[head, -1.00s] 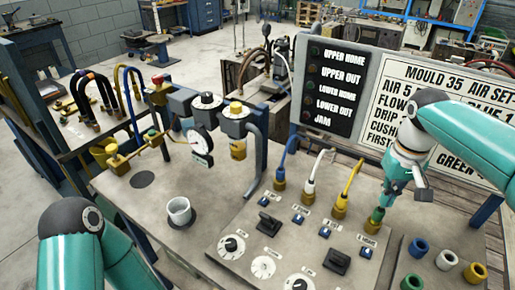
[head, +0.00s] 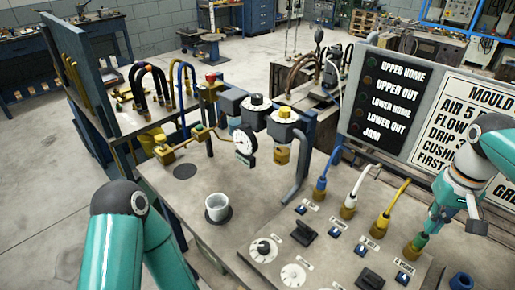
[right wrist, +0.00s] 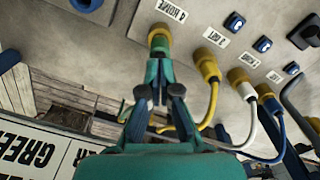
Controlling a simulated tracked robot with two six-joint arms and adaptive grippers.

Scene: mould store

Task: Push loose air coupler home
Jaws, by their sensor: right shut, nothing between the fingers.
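A green coupler (head: 421,240) sits in the brass socket at the right end of a row on the sloped panel (head: 318,253). Yellow (head: 398,192), white (head: 361,187) and blue (head: 326,172) hoses rise from the other sockets. How deep each coupler sits is unclear. My left gripper is out of view.
A lamp board (head: 384,100) and a "MOULD" sign (head: 481,110) stand behind the sockets. A white cup (head: 217,206) and a pressure gauge (head: 244,143) are to the left. Switches and dials cover the panel front. A blue ring (head: 461,282) lies at the lower right.

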